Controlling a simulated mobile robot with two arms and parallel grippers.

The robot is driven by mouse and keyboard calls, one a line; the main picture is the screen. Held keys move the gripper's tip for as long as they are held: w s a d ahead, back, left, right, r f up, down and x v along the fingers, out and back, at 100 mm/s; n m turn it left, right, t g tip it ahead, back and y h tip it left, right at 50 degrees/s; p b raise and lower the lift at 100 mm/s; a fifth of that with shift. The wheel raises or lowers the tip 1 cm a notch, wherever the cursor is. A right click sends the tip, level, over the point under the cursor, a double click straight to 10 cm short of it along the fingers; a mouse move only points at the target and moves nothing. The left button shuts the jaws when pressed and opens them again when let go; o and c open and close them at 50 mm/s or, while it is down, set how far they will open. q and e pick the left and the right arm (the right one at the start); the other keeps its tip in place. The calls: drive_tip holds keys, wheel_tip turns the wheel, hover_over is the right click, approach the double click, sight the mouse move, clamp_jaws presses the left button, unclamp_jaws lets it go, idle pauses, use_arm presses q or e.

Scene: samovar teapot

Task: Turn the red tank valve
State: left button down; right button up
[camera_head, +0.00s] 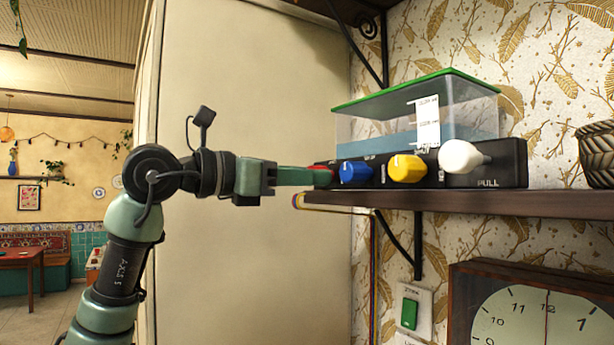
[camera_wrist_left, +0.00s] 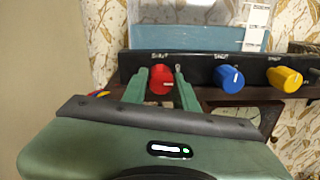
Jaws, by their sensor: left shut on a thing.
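The red valve (camera_wrist_left: 161,79) is the leftmost knob on a black panel. In the head view only a bit of the red valve (camera_head: 321,171) shows, mostly hidden by the gripper. My left gripper (camera_head: 318,177) reaches in from the left at the panel's left end. In the left wrist view the fingers of my left gripper (camera_wrist_left: 160,86) stand on both sides of the red valve, shut on it. The clear tank (camera_head: 375,128) with a green rim stands behind the panel and holds bluish liquid. My right gripper is in neither view.
A blue knob (camera_head: 356,172), a yellow knob (camera_head: 407,168) and a white pull knob (camera_head: 461,157) sit to the right on the black panel (camera_head: 510,165). The panel rests on a wooden shelf (camera_head: 470,204). A dark pot (camera_head: 598,155) stands further right; a clock (camera_head: 540,310) hangs below.

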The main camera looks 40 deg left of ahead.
use_arm(q)
drive_tip(key=n, duration=1.8)
drive_tip(key=shift+s+d+t, duration=0.1)
drive_tip(key=shift+d+t, duration=0.05)
drive_tip(key=shift+t, duration=0.25)
drive_tip(key=shift+r+n+y, duration=0.1)
drive_tip(key=shift+n+y, duration=0.2)
drive_tip(key=shift+n, duration=0.1)
drive_tip(key=c, duration=1.1)
unclamp_jaws()
